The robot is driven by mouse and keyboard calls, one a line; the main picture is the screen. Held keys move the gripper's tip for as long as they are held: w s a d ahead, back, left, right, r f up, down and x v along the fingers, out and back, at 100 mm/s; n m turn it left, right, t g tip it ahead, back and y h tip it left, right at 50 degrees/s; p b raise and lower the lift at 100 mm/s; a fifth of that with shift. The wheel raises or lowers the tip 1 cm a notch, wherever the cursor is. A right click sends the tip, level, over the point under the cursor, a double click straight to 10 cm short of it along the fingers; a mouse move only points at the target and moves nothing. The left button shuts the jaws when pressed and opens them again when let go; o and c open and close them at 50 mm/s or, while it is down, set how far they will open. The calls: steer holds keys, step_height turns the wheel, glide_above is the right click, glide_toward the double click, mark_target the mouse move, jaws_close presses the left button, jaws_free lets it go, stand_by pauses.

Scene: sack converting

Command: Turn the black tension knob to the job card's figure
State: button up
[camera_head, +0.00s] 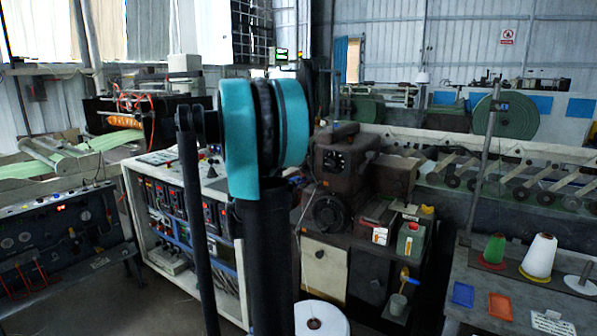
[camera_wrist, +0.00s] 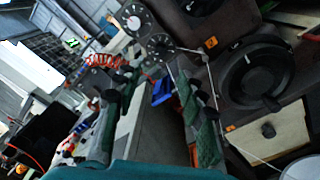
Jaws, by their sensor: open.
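A brown machine (camera_head: 352,160) stands in the middle of the head view, with a dark dial with pale marks (camera_head: 334,161) above a black round wheel (camera_head: 328,213). In the wrist view a large black wheel with a small handle (camera_wrist: 257,72) is at the right. I cannot tell for sure which round part is the tension knob. My gripper (camera_wrist: 158,90) is open, its green-padded fingers apart, left of that wheel and not touching it. It is hidden in the head view behind my teal-banded arm. No job card figure is readable.
A cabinet with a cream door (camera_head: 325,272) is below the machine. A bench at right holds thread cones (camera_head: 539,256), a blue tray (camera_head: 463,294) and an orange tray (camera_head: 500,306). A control rack (camera_head: 185,205) stands at left. A white round object (camera_head: 321,318) is close in front.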

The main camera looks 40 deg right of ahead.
mark_target(302, 168)
steer(key=x, duration=0.9)
steer(key=shift+d, duration=0.2)
jaws_close()
